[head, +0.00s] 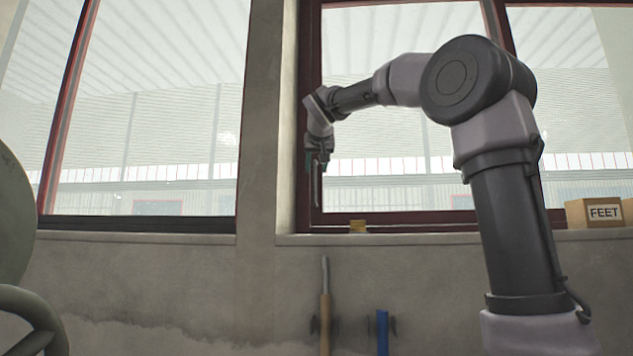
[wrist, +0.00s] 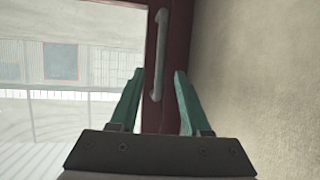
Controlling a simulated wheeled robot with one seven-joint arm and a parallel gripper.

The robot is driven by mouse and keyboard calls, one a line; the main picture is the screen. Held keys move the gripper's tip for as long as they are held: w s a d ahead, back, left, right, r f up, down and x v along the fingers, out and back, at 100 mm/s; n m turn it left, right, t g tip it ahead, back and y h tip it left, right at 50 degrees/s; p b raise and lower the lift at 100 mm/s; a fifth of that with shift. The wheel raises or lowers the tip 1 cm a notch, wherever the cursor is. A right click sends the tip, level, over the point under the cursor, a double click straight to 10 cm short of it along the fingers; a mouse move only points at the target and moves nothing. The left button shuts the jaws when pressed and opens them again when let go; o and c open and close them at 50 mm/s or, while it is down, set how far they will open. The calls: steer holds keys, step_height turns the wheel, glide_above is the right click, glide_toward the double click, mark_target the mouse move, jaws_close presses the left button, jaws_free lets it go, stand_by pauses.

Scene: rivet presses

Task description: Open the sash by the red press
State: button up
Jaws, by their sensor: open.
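The sash (head: 410,217) is a dark red window frame with large panes, set in the grey wall; whether it stands ajar I cannot tell. Its pale grey bar handle (wrist: 160,50) is upright on the left stile; in the head view the handle (head: 314,190) shows just below my gripper (head: 317,158). In the wrist view my gripper (wrist: 159,72) is open with green fingers. The lower end of the handle lies between the fingers, nearer the left one, and no grip on it shows. No red press is in view.
A box marked FEET (head: 598,213) stands at the right. A wooden-handled tool (head: 325,315) and a blue one (head: 382,330) hang on the wall. A grey-green machine part (head: 15,215) is cut off at left.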

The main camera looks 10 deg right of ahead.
mark_target(315, 178)
steer(key=x, duration=0.7)
steer(key=shift+w, duration=0.1)
jaws_close()
steer(key=shift+f, duration=0.1)
stand_by(1.1)
